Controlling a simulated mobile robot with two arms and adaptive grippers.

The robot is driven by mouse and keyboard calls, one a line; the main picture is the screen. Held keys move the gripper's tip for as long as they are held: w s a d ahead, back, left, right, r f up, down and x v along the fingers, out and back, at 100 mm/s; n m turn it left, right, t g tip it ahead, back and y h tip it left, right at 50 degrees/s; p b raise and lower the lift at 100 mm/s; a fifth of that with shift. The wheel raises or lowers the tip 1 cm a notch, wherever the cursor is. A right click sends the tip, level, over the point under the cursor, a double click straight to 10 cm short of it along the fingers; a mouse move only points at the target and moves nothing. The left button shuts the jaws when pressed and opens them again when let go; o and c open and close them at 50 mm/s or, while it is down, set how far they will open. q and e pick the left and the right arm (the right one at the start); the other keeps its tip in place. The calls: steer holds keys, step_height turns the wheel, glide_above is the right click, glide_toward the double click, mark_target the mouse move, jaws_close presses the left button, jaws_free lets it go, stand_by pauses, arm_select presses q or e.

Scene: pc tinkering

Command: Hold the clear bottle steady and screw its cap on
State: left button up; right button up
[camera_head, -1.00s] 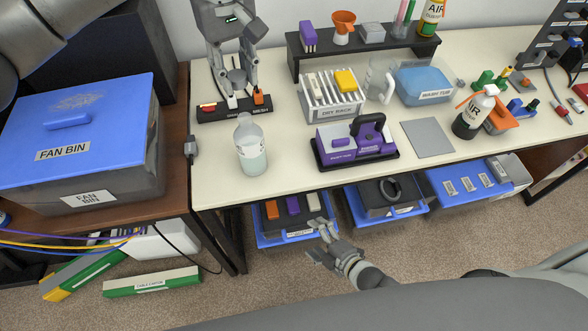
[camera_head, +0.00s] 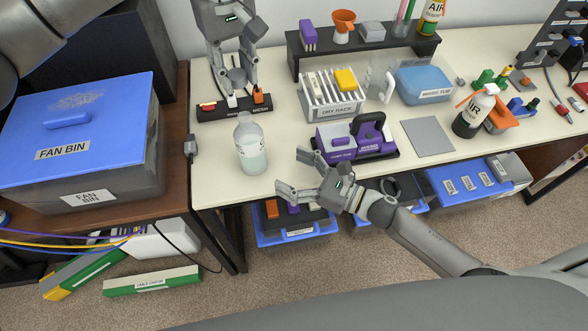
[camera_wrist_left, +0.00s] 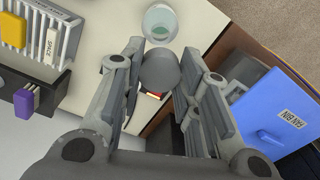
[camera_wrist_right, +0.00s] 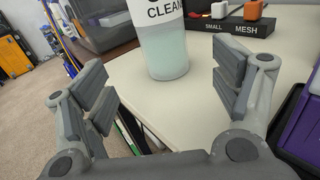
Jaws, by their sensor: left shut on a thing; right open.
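The clear bottle (camera_head: 251,148) stands upright and uncapped near the front left of the table. Its white label and pale liquid show in the right wrist view (camera_wrist_right: 167,55), and its open mouth shows in the left wrist view (camera_wrist_left: 160,24). My left gripper (camera_head: 243,92) is shut on a grey round cap (camera_head: 237,78), held behind the bottle above the small black rack; the cap also shows between its fingers in the left wrist view (camera_wrist_left: 160,70). My right gripper (camera_head: 297,175) is open and empty, right of the bottle at the table's front edge, its fingers pointing toward the bottle without touching it.
A black rack (camera_head: 222,113) with coloured pieces lies behind the bottle. A purple case (camera_head: 345,140) stands close to the right gripper. A dry rack (camera_head: 318,112) and a wash tub (camera_head: 424,85) stand further back. The fan bin (camera_head: 100,184) is to the left.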

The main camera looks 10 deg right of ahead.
mark_target(251, 152)
steer(key=shift+w+a, duration=0.1)
steer(key=shift+w, duration=0.2)
steer(key=x, duration=1.1)
steer(key=shift+w+a+f, duration=0.1)
steer(key=shift+w+a, duration=0.05)
steer(key=shift+a, duration=0.05)
steer(key=c, duration=1.2)
steer(key=shift+c, duration=0.2)
arm_select(q)
steer(key=shift+f+m, duration=1.4)
steer(key=shift+f, duration=0.05)
